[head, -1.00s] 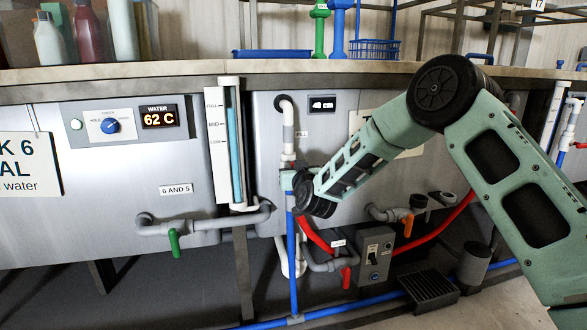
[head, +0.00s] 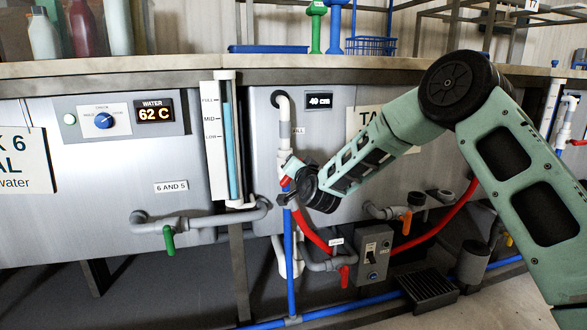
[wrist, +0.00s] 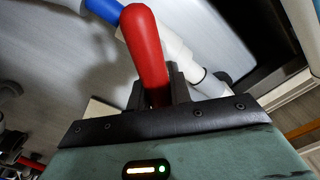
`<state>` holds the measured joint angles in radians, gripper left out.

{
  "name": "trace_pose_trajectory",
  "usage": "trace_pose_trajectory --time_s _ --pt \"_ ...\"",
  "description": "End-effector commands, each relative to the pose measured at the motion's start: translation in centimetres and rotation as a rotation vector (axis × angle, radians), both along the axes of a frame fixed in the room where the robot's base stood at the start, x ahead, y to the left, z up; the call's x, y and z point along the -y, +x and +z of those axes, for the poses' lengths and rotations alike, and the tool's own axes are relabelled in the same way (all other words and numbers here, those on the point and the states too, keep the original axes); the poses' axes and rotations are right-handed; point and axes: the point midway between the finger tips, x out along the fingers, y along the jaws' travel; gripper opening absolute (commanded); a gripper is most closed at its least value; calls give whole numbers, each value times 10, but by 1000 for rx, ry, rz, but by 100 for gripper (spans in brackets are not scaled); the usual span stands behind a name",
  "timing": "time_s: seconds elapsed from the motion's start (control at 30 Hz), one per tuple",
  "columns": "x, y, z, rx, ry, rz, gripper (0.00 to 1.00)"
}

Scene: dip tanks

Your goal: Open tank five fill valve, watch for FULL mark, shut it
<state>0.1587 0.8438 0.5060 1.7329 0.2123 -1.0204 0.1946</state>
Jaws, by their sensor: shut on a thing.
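The fill valve's red handle (wrist: 144,45) is between the fingers of my gripper (wrist: 158,92) in the wrist view, standing out past them. In the head view, my gripper (head: 289,192) is shut on this handle, at the white fill pipe (head: 284,135) above a blue pipe. A bit of red (head: 285,182) shows there; my wrist hides much of the valve. The sight tube (head: 233,150) stands left of it, beside a scale (head: 211,135) marked FULL, MID and LOW. Its blue column reaches close to FULL.
A green-handled valve (head: 168,240) labelled 6 AND 5 is at lower left. Another red handle (head: 344,276), a switch box (head: 374,253) and a red hose (head: 440,228) are below my arm. The counter edge (head: 180,81) runs above.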

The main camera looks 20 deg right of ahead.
Motion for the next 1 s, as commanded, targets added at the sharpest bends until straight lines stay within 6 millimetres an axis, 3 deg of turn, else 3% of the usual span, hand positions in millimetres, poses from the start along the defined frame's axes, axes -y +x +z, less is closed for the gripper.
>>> trace_pose_trajectory --time_s 0.6,1.0 --pt "10 0 -14 1 575 -2 0" --pt "11 0 -20 -1 829 -2 0"
